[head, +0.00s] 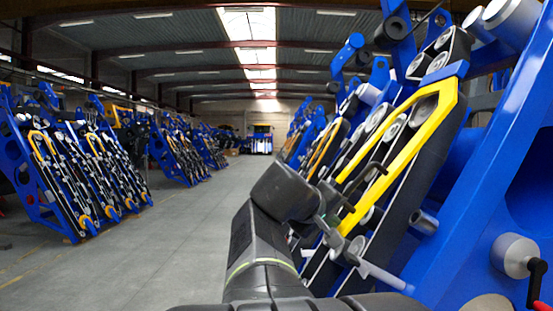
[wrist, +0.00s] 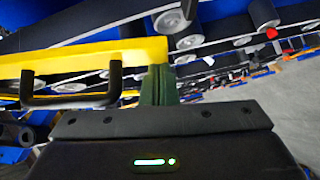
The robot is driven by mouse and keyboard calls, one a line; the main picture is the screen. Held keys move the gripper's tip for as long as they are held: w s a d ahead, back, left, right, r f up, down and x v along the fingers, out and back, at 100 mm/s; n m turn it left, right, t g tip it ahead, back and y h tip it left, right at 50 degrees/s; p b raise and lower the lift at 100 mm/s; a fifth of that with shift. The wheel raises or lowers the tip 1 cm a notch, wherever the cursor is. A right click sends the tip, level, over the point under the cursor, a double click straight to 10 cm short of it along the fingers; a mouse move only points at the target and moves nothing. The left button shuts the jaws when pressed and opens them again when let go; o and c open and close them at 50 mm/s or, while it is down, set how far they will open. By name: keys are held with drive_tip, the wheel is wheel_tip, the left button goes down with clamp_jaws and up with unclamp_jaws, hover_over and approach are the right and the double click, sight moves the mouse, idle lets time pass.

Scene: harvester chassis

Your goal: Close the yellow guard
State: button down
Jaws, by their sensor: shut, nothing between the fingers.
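The yellow guard (head: 432,118) is a long bent frame on the blue harvester chassis at right in the head view. It slants from upper right to lower left along the rollers and belts. In the wrist view its yellow bar (wrist: 90,56) crosses the left half, with a black handle (wrist: 72,101) on its near side. My gripper (wrist: 158,72) shows as shut greenish fingers right by the bar's right end, with nothing between them. I cannot tell whether they touch the bar.
The blue chassis frame (head: 480,190) fills the right side, with grey rollers and a black crank handle (head: 536,282) at lower right. An open grey floor aisle (head: 185,225) runs to the left. More blue machines (head: 75,165) stand beyond it.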

sight(362, 260)
drive_tip(key=shift+n+t+h, duration=0.3)
drive_tip(key=shift+n+h, duration=0.2)
drive_tip(key=shift+h, duration=0.3)
drive_tip(key=d+f+b, duration=0.6)
drive_tip(key=d, duration=0.1)
